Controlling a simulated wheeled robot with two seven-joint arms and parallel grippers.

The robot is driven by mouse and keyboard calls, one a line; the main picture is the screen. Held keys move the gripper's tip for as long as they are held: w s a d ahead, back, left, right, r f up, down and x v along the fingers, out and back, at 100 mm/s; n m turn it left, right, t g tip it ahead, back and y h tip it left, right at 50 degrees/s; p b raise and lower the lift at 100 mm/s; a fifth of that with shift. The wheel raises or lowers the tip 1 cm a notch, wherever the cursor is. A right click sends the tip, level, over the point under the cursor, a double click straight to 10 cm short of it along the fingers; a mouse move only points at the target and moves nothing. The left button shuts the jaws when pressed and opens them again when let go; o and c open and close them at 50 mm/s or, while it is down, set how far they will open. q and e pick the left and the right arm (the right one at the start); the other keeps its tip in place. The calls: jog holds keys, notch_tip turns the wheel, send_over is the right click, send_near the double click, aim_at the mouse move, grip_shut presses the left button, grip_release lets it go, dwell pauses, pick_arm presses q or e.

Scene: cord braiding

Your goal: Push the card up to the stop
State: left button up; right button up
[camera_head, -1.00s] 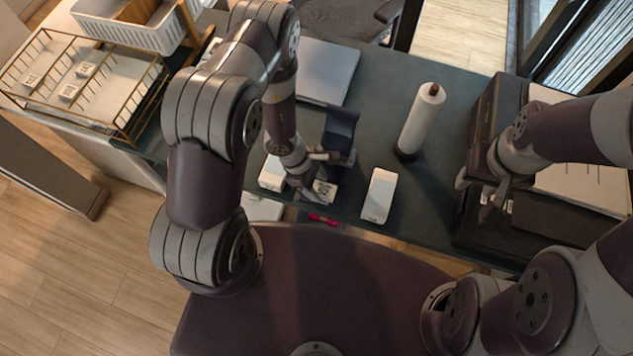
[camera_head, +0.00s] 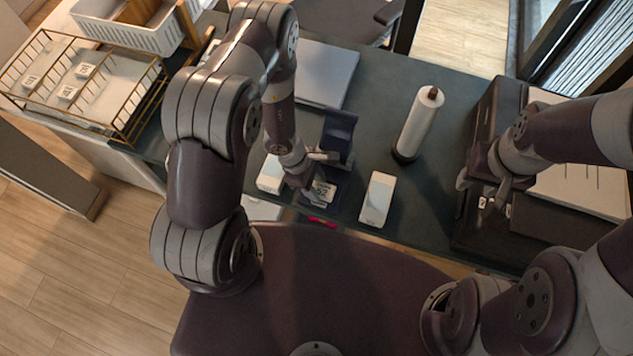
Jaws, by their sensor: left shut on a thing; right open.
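The card (camera_head: 324,191), a small pale piece with dark printing, shows at the base of a dark blue stand (camera_head: 339,138), near the table's front edge. I cannot tell how far it is from the stop. My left gripper (camera_head: 312,178) is low over the stand's base, shut on what appears to be the card; its fingers and wrist hide much of the contact. A thin pink strip (camera_head: 320,222) shows just below, at the table edge. My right gripper (camera_head: 490,194) is open at the right, over the front of a black case, apart from the card.
A white box (camera_head: 377,199) stands right of the stand, and another pale box (camera_head: 269,174) is to its left. A white roll on a holder (camera_head: 418,123) stands behind. A grey flat panel (camera_head: 326,74) lies at the back. Wire basket (camera_head: 85,85) is far left.

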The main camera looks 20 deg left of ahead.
pick_arm(q)
jog(key=shift+w+r, duration=0.1)
jog(key=shift+w, duration=0.4)
jog(key=o, duration=1)
jog(key=shift+w, duration=0.1)
jog(key=shift+o, duration=0.4)
jog(key=p+v, duration=0.3)
jog(key=v, duration=0.1)
jog(key=shift+w+d+r, duration=0.15)
jog(key=shift+d+r, duration=0.05)
jog(key=shift+d, duration=0.05)
jog(key=a+r+p, duration=0.1)
jog(key=s+a+r+p, duration=0.1)
jog(key=r+p, duration=0.1)
jog(key=shift+s+r, duration=0.1)
jog(key=shift+s, duration=0.1)
